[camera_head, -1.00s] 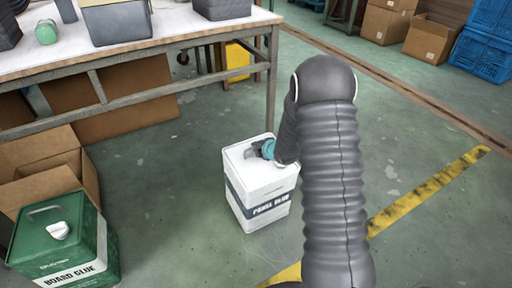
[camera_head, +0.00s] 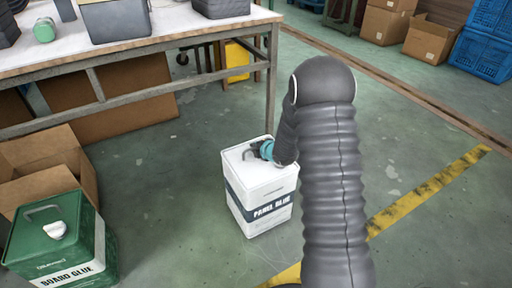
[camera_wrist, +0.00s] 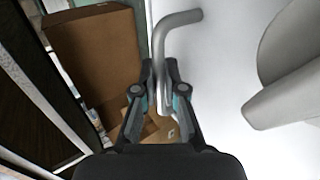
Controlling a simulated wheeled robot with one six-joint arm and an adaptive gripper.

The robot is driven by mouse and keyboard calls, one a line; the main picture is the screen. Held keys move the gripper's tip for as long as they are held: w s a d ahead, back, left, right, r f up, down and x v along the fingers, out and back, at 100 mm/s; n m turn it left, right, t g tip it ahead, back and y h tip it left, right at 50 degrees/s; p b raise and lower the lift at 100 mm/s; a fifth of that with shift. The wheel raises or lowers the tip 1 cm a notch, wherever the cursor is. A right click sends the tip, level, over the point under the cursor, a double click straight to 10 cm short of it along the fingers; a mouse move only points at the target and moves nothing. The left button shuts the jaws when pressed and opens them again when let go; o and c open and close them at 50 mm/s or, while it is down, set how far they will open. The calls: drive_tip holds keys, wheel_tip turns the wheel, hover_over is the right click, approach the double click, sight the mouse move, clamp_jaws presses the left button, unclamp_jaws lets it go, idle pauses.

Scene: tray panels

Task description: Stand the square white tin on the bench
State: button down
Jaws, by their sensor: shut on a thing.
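The square white tin (camera_head: 262,205), with a dark band reading "PANEL GLUE", is upright on or just above the floor, in front of the bench. I cannot tell whether it touches the floor. My gripper (camera_head: 255,152) is at the tin's top, partly hidden by my arm. In the wrist view my gripper (camera_wrist: 166,75) is shut on the tin's grey bar handle (camera_wrist: 178,22). The tin's white top (camera_wrist: 225,60) fills the right side there, with a pale cap (camera_wrist: 290,100). The bench (camera_head: 150,45) has a pale top and stands at the upper left.
Grey bins (camera_head: 115,22) and a green-capped object (camera_head: 45,30) stand on the bench. A green "BOARD GLUE" tin (camera_head: 85,240) and an open cardboard box (camera_head: 45,165) are at the lower left. The bench's front edge looks mostly clear towards its right end.

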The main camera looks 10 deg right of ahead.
drive_tip(key=shift+s+d+f, duration=0.3)
drive_tip(key=shift+s+f, duration=0.1)
drive_tip(key=shift+f, duration=0.3)
drive_tip(key=c, duration=1.2)
unclamp_jaws()
drive_tip(key=shift+d, duration=0.1)
drive_tip(key=shift+c, duration=0.2)
drive_tip(key=shift+o, duration=0.3)
drive_tip(key=shift+w, duration=0.1)
drive_tip(key=shift+a+r, duration=0.1)
drive_tip(key=shift+a, duration=0.1)
drive_tip(key=shift+o, duration=1)
drive_tip(key=o, duration=0.4)
drive_tip(key=shift+o, duration=0.3)
drive_tip(key=shift+w, duration=0.1)
drive_tip(key=shift+r, duration=0.1)
